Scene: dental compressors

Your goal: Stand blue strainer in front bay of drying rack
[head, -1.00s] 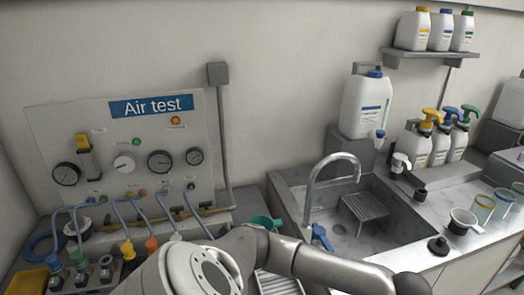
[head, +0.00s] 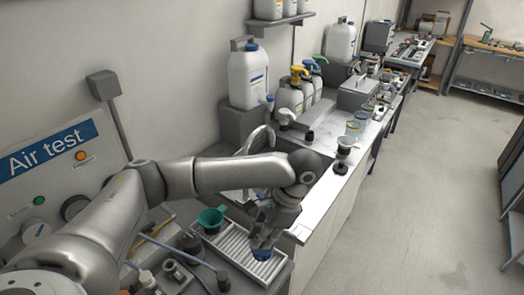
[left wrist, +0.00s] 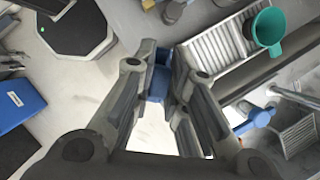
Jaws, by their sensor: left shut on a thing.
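My left gripper (head: 264,238) hangs over the right end of the drying rack (head: 236,246), a pale slatted rack on the counter. It is shut on the blue strainer (head: 262,254), mostly hidden by the fingers in the head view. In the left wrist view, a blue part of the strainer (left wrist: 158,82) shows between the fingers. A teal strainer (head: 211,217) stands at the rack's far left part; it also shows in the left wrist view (left wrist: 268,28), beside the rack's slats (left wrist: 213,52). I cannot tell whether the blue strainer touches the rack. My right gripper is not in view.
The sink tap (head: 262,135) rises behind my arm. A large white jug (head: 248,76), spray bottles (head: 292,98) and jars (head: 354,127) stand along the counter. A blue tap handle (left wrist: 256,118) shows near the rack. The floor (head: 420,190) at right is clear.

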